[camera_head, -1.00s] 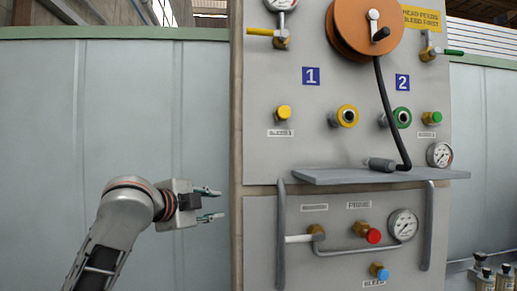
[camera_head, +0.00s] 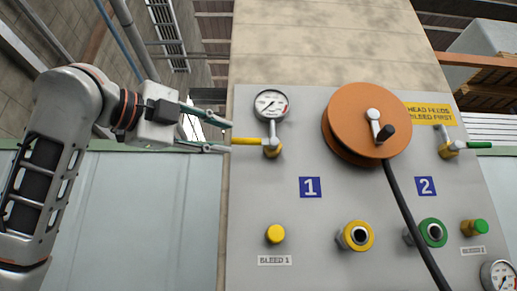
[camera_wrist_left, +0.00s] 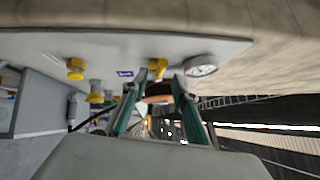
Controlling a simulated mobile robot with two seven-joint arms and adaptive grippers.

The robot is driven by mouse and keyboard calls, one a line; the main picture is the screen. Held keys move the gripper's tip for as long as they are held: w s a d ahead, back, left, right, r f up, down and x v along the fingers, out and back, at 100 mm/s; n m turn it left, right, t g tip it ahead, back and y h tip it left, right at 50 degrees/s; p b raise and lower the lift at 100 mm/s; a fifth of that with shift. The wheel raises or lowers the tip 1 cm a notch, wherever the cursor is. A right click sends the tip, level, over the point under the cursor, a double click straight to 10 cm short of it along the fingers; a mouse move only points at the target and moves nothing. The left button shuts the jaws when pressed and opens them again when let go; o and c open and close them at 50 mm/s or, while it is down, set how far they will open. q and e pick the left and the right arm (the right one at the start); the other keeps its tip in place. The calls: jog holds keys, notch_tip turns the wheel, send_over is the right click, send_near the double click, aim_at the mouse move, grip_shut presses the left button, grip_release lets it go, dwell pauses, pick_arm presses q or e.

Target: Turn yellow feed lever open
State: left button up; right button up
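The yellow feed lever (camera_head: 247,141) lies level on the upper left of the panel. It points left from its brass valve (camera_head: 272,148), below a round gauge (camera_head: 271,105). My left gripper (camera_head: 230,137) is open at the lever's free end, one fingertip above its line and one below. I cannot tell whether they touch it. In the left wrist view the open fingers of my left gripper (camera_wrist_left: 154,84) point toward the panel, with the yellow valve (camera_wrist_left: 157,67) between their tips and the gauge (camera_wrist_left: 201,67) beside them. My right gripper is not in view.
An orange hose reel (camera_head: 362,120) with a black hose (camera_head: 410,215) stands out right of the lever. A green lever (camera_head: 480,145) is at the far right. A yellow bleed knob (camera_head: 275,234) and a yellow-ringed port (camera_head: 357,236) sit lower. Left of the panel is open room.

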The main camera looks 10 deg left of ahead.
aim_at(240, 140)
pick_arm(q)
jog(key=shift+w+d+r, duration=0.2)
jog(key=shift+w+d, duration=0.1)
jog(key=shift+w, duration=0.15)
jog(key=shift+p+x, duration=0.7)
jog(key=shift+x, duration=0.5)
jog(key=p+x, duration=0.1)
jog(key=x, duration=0.2)
jog(key=shift+w+d, duration=0.25)
jog(key=shift+w, duration=0.15)
grip_shut()
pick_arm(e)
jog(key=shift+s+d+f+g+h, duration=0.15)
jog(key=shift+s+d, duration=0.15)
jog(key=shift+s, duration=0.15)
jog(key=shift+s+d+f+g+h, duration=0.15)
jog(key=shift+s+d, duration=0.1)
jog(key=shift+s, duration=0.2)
